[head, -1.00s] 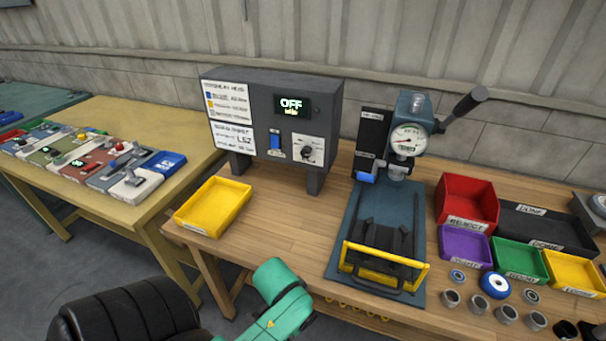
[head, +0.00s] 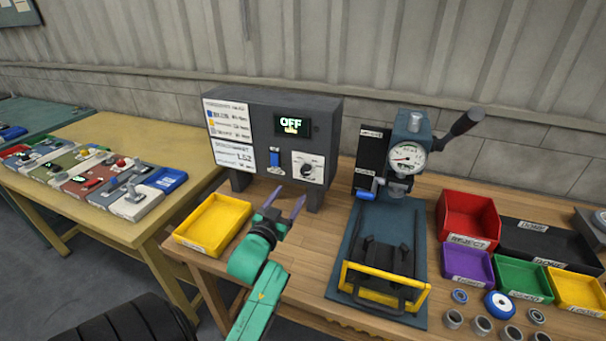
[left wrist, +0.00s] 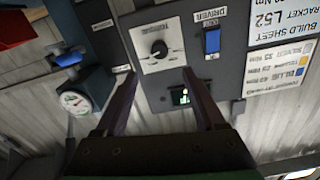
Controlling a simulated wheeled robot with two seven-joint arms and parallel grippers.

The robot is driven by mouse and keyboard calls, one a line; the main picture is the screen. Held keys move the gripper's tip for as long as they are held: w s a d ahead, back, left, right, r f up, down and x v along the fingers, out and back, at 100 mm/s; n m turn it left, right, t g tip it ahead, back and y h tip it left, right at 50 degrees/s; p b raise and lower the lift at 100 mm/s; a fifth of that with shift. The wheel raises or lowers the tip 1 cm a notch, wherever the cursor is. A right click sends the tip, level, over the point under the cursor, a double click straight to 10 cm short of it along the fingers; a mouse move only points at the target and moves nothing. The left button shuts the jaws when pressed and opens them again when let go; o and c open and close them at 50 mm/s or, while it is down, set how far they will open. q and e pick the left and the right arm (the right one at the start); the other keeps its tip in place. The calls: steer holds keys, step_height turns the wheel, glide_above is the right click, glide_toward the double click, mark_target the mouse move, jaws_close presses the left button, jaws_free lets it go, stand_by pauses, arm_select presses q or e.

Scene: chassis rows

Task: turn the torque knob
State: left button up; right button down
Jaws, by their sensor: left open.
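The torque knob (head: 307,169) is a small dark dial on a white plate, low on the right of the dark control box (head: 325,125). My right gripper is not in view.
A yellow tray (head: 246,208) lies just left of my left gripper. A press with a gauge (head: 407,157) and lever stands right of the box. Red, purple, green and yellow bins and loose parts fill the bench's right side.

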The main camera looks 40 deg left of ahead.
mark_target(305, 173)
arm_select(q)
steer(key=p+x, duration=0.1)
steer(key=x, duration=1)
steer(key=shift+w, duration=0.15)
jaws_close()
steer(key=shift+p, duration=0.3)
steer(key=n+p, duration=0.2)
steer(key=n, duration=0.2)
steer(key=shift+n, duration=0.3)
steer(key=n+p, duration=0.1)
steer(key=n, duration=0.4)
steer(key=shift+p, duration=0.35)
steer(key=shift+f, duration=0.1)
